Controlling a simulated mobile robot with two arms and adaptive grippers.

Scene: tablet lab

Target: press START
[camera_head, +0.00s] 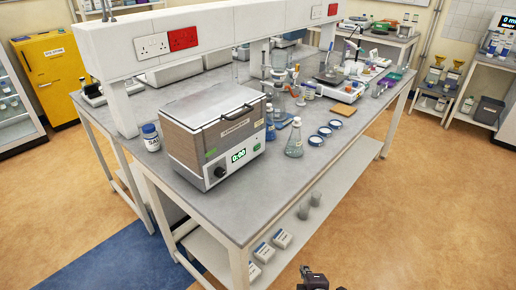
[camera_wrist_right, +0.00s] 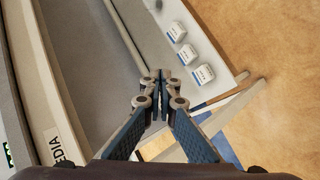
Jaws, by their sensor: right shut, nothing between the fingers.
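A box-shaped machine (camera_head: 212,135) with brown sides and a light lid stands on the front of the grey bench. Its front panel carries a green-lit display (camera_head: 239,155) reading 0:00 and a round dark control (camera_head: 220,171). I cannot read a START label on it. My right gripper (camera_head: 313,272) shows at the bottom edge of the head view, in front of the bench and apart from the machine. In the right wrist view its fingers (camera_wrist_right: 162,76) are shut together and empty. My left gripper is not in view.
White boxes (camera_head: 282,238) sit on the shelf below. An overhead beam (camera_head: 205,35) spans the bench. The front floor is clear.

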